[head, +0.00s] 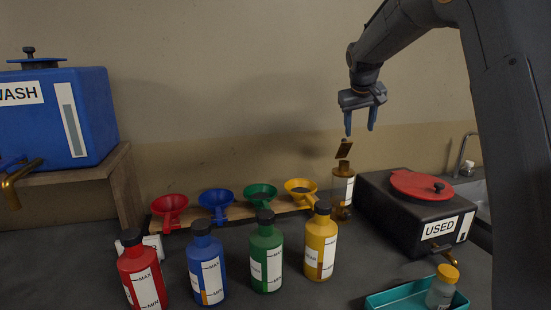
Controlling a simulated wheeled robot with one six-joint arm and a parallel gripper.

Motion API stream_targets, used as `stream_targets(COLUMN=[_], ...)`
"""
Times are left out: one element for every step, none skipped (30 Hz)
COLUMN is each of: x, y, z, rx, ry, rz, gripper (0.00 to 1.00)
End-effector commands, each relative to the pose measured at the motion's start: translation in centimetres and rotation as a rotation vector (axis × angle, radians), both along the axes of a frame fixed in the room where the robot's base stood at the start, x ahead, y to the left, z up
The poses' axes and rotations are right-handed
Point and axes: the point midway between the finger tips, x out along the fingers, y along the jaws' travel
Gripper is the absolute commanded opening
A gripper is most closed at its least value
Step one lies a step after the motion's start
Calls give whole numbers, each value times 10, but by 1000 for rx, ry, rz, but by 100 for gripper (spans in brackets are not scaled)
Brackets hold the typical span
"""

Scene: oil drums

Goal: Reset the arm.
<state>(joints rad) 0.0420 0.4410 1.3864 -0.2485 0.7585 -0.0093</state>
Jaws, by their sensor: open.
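My arm reaches in from the upper right of the head view. My gripper (360,121) hangs in the air with its two blue fingers pointing down, apart and with nothing between them. A small brown piece (344,149) shows below the fingers, just above a brown bottle (342,190) with a white label. I cannot tell whether the piece touches the bottle. The gripper is clear of both.
Red (142,272), blue (207,265), green (266,254) and yellow (320,244) bottles stand in front. Funnels sit on a wooden rack (240,212) behind. A black USED container (400,218), a teal tray (390,299) and a blue WASH tank (95,110) flank them.

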Motion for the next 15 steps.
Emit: stream_targets(x=[-10, -16, -24, -29, -35, -42, -48, -53, -59, -64, -69, -75, -79, -84, -90], y=[-3, -5, -6, -7, -8, -9, -9, -9, -9, -9, -9, -9, -9, -8, -8], z=[5, 8, 13, 15, 18, 21, 23, 24, 26, 27, 28, 30, 30, 31, 31], rx=[3, 7, 11, 15, 17, 22, 25, 29, 33, 37, 41, 45, 48, 52, 56], ry=[-49, -78, -116, -144, -170, -202, -225, -246, -272, -290, -308, -331, -346, -363, -381], rz=[-5, -6, -8, -10, -10, -10, -11, -10, -9, -9, -9, -8, -7, -5, -4], gripper=[50, 50, 50, 50, 50, 50, 50, 50, 50, 50, 50, 50, 50, 50, 50])
